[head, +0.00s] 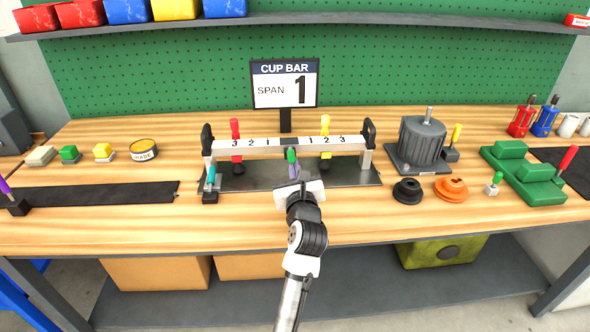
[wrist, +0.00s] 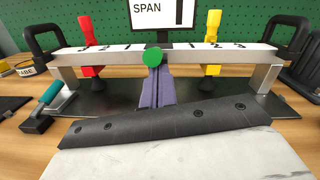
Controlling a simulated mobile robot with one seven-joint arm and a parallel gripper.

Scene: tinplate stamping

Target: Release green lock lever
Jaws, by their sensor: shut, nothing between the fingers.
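The green lock lever (head: 291,155) stands at the middle of the white numbered cup bar (head: 221,147). In the wrist view I see its round green end (wrist: 152,57) nearly head-on; the rest is hidden. My gripper (head: 293,168) is in front of the bar with its purple fingers shut together and empty. In the wrist view the fingertips (wrist: 155,72) lie just below the green end; I cannot tell whether they touch it. A red lever (head: 235,138) and a yellow lever (head: 325,127) stand left and right of it.
A sign (head: 285,83) reads CUP BAR SPAN 1. Black handles (head: 207,138) rise at the bar's ends. A teal-handled clamp (head: 211,177) is at its left front. A grey motor-like block (head: 422,140) and green fixture (head: 522,173) stand right.

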